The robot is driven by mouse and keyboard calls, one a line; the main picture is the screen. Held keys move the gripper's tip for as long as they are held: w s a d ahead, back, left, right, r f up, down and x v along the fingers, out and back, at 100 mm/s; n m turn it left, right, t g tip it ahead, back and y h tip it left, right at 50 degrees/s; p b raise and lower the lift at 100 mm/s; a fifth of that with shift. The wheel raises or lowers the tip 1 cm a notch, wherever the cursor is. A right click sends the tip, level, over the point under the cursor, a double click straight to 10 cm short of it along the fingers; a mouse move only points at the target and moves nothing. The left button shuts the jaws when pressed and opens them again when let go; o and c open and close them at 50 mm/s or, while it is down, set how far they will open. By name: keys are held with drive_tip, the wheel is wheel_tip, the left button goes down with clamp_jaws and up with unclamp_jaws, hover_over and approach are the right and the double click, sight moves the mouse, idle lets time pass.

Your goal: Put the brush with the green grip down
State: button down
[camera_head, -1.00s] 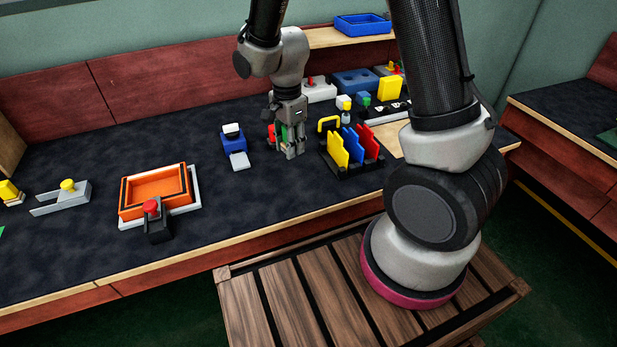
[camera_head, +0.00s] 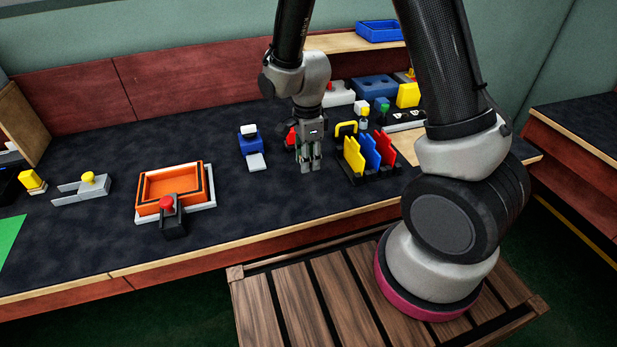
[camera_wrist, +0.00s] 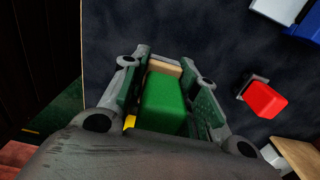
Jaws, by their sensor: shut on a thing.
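The green grip (camera_wrist: 165,102) of the brush lies between the two fingers of my gripper (camera_wrist: 170,95) in the wrist view. The gripper is shut on it. A tan piece shows beyond the green grip and a small yellow piece shows beside it. In the head view my gripper (camera_head: 311,165) points down over the dark bench top (camera_head: 225,215), between the blue device and the rack of coloured plates. The fingers mostly hide the brush there. I cannot tell whether it touches the bench.
A red-topped item (camera_head: 291,138) stands close behind my gripper; it also shows in the wrist view (camera_wrist: 265,100). The rack (camera_head: 372,172) is close on the right, the blue device (camera_head: 252,145) on the left. An orange tray (camera_head: 174,187) is farther left. Bench between is clear.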

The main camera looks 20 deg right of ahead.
sight(308, 183)
drive_tip(key=shift+f, duration=2.9)
drive_tip(key=shift+f, duration=0.6)
drive_tip(key=c, duration=1.1)
unclamp_jaws()
drive_tip(key=shift+r, duration=0.1)
